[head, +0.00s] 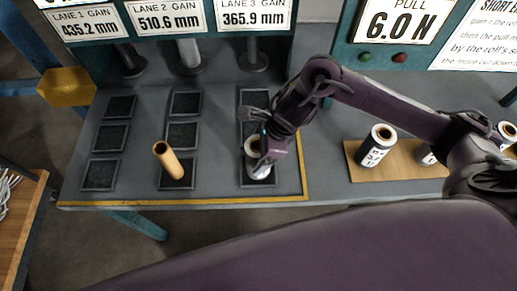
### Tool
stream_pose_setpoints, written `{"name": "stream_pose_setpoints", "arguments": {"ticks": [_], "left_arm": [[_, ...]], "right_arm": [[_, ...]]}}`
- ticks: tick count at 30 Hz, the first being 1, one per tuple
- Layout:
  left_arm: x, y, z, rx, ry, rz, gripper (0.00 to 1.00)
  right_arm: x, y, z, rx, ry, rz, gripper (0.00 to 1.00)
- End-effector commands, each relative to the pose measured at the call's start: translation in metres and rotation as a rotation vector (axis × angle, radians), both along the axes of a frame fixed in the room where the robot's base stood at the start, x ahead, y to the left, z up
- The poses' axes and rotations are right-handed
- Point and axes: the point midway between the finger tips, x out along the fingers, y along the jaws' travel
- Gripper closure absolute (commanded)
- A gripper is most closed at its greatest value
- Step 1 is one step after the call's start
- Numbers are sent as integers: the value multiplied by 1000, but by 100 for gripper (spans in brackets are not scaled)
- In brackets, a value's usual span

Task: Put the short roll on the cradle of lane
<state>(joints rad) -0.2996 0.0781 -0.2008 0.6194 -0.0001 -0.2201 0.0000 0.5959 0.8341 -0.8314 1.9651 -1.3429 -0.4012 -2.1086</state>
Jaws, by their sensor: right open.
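A pale roll (260,174) stands on the front dark pad of lane 3, partly hidden by my right gripper (257,142). My right gripper is open, with its fingers close around or beside this roll; I cannot tell whether they touch it. A tan bare tube (168,160) stands tilted in view on the front pad of lane 2. A roll with a dark rim and white printed label (376,150) stands on a wooden board. I cannot tell which roll the task calls short. The lanes have rows of dark square pads (182,134). My left gripper is not in view.
Lane signs read 435.2, 510.6 and 365.9 mm, with grey posts (190,57) below them. The wooden board (357,160) also holds a roll partly hidden by my right arm. A yellow strip (230,199) edges the lanes. A pull sign (400,22) reads 6.0 N.

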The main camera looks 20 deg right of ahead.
Motion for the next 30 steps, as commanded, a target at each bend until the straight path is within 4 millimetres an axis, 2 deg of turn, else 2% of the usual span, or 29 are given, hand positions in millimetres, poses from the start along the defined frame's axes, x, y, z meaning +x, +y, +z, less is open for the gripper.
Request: {"name": "stream_pose_setpoints", "arguments": {"ticks": [7,9,15,21,30], "left_arm": [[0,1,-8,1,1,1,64],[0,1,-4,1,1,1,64],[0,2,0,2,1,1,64],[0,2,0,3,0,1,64],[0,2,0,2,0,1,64]], "right_arm": [[-4,-21,48,-4,-10,0,17],[-5,-27,65,-6,-10,-1,17],[-9,-38,95,-3,-7,-1,17],[-12,-42,105,-2,-2,-1,17],[-12,-42,105,-1,-2,-1,17]]}}
